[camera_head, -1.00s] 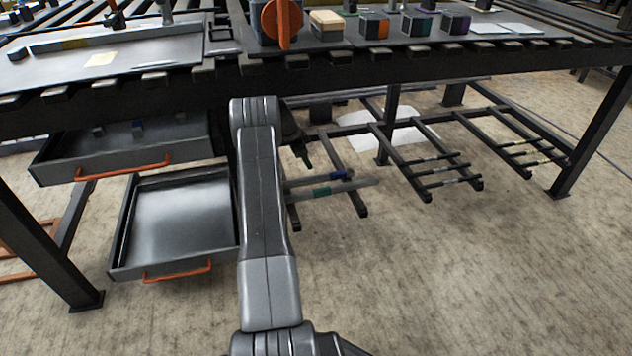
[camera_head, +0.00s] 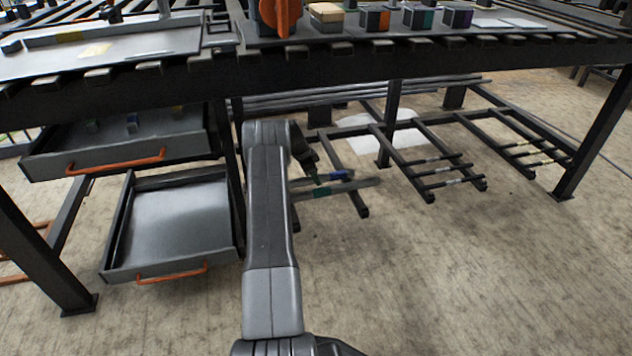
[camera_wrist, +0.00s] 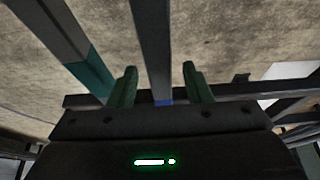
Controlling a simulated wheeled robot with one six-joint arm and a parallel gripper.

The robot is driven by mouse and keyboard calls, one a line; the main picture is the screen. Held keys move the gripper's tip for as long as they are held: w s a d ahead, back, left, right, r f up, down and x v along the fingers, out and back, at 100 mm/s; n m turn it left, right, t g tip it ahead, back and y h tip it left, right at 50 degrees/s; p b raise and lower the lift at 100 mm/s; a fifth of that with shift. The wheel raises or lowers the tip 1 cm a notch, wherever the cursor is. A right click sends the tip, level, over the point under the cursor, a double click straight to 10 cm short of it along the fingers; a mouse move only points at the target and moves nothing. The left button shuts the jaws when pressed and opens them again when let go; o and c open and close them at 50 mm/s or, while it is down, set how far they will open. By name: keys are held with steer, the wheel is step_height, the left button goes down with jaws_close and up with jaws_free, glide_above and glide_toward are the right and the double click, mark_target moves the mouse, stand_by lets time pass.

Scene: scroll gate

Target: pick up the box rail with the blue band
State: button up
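The box rail with the blue band (camera_head: 340,174) lies on the low rack under the table in the head view. In the wrist view the grey rail (camera_wrist: 152,45) runs up the middle, its blue band showing low between the fingers. My gripper (camera_wrist: 160,86) is open, with one green finger on each side of this rail and gaps to both. Whether the fingertips reach down beside it or are still above it, I cannot tell. In the head view my gripper (camera_head: 316,180) is at the rails, partly hidden by my arm.
A similar rail with a green-teal band (camera_head: 322,191) lies close by; it shows left of the fingers in the wrist view (camera_wrist: 90,75). Other thin rails (camera_head: 437,170) lie on rack arms to the right. Two open drawers (camera_head: 172,222) stand left. The table edge (camera_head: 400,62) is overhead.

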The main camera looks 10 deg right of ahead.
jaws_close()
